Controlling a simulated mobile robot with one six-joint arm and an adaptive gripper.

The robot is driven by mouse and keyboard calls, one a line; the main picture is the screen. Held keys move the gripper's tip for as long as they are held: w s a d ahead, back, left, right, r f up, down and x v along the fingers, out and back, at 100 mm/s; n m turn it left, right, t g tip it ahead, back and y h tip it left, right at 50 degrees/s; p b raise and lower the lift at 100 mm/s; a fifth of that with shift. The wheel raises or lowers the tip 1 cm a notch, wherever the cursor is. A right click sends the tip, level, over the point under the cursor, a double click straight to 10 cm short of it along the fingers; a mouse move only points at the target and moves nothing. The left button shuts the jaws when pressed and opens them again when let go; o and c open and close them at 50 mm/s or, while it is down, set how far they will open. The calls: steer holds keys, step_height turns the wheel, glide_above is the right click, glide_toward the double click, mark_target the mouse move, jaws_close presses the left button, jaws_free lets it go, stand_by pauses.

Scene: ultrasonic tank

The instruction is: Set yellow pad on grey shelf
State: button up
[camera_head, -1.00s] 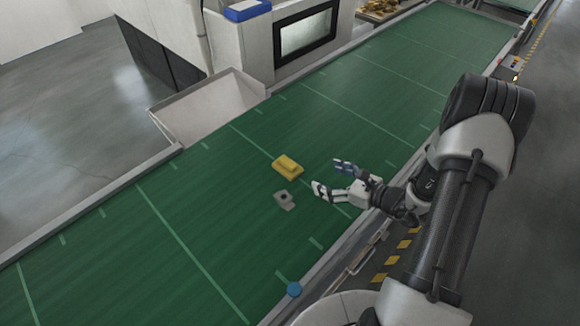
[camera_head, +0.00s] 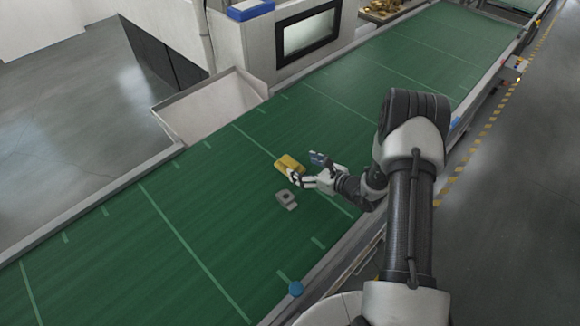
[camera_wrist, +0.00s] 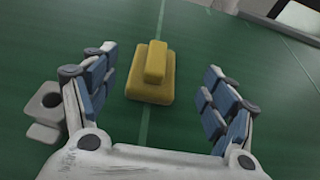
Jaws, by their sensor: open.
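The yellow pad (camera_head: 288,163) lies on the green belt; it is a flat block with a narrower raised bar on top. In the wrist view the yellow pad (camera_wrist: 151,82) shows ahead and between the open fingers, not touching them. My gripper (camera_head: 306,168) is open and empty, just right of the pad; in the wrist view my gripper (camera_wrist: 160,90) has its blue-padded fingers spread on both sides. A grey piece (camera_head: 286,199) with a dark hole and a low step sits just in front of the pad; in the wrist view the grey piece (camera_wrist: 46,109) is outside the left finger.
The green belt (camera_head: 200,215) is mostly clear, with pale cross lines. A blue disc (camera_head: 295,288) sits at the near edge. A pale chute (camera_head: 210,106) and a windowed machine (camera_head: 305,35) stand along the far side. A blue box lid (camera_head: 250,10) shows at the top.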

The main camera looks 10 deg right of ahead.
mark_target(293, 163)
steer(key=x, duration=0.4)
steer(key=shift+a+f, duration=0.15)
steer(key=shift+a, duration=0.15)
steer(key=shift+c, duration=0.3)
steer(key=c, duration=1.2)
